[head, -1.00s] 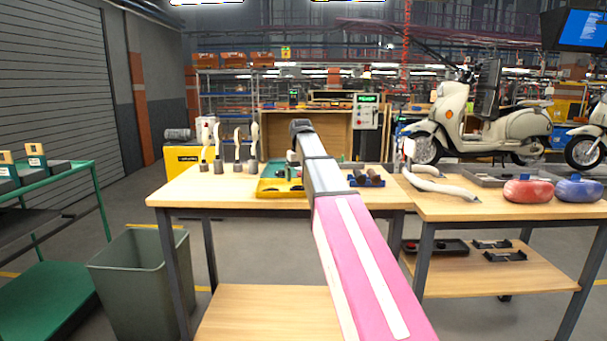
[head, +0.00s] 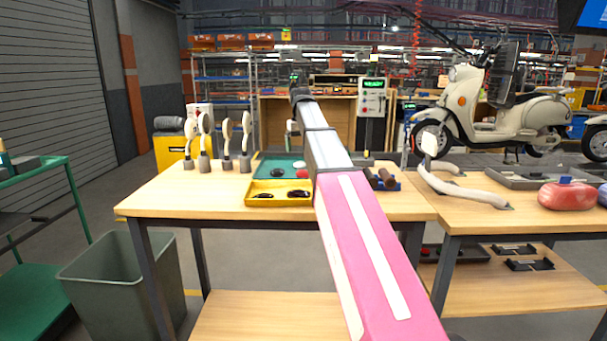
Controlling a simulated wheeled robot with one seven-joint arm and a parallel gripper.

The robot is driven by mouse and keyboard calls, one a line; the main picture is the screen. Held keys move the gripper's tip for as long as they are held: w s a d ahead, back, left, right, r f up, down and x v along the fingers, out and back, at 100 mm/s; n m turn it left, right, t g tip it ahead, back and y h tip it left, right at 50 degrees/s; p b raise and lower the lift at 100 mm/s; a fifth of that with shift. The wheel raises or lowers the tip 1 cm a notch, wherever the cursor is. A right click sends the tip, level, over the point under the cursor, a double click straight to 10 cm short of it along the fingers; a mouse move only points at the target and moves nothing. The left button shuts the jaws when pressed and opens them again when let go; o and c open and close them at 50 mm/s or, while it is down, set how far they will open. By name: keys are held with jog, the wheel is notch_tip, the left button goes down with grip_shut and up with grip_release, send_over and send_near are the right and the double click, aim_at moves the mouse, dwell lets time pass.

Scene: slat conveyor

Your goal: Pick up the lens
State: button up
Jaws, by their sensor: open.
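Small round pieces lie on a green tray (head: 263,166) on the workbench: a red one (head: 303,174), a dark one (head: 278,172) and a white one (head: 299,164). The red one looks most like a lens, but I cannot be sure. My arm reaches over the bench and hides the tray's right part. My gripper (head: 291,134) hangs below the wrist at the arm's far end, above and beyond the tray. Only a small part of it shows beside the arm. It is open, and I see nothing held in it.
A yellow tray (head: 278,187) with dark parts lies in front of the green tray. Several round-headed mirrors (head: 204,140) stand at the bench's left. A blue tray (head: 395,185) with dark cylinders is right of my arm. A grey bin (head: 120,295) stands at the left front.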

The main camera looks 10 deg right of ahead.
send_over(303, 171)
jog(key=f, duration=0.4)
jog(key=shift+a+f, duration=0.25)
jog(key=shift+a, duration=0.05)
jog(key=shift+d+f, duration=0.15)
jog(key=shift+f, duration=1.2)
jog(key=shift+d+f, duration=0.15)
jog(key=shift+f, duration=1.2)
jog(key=c, duration=1)
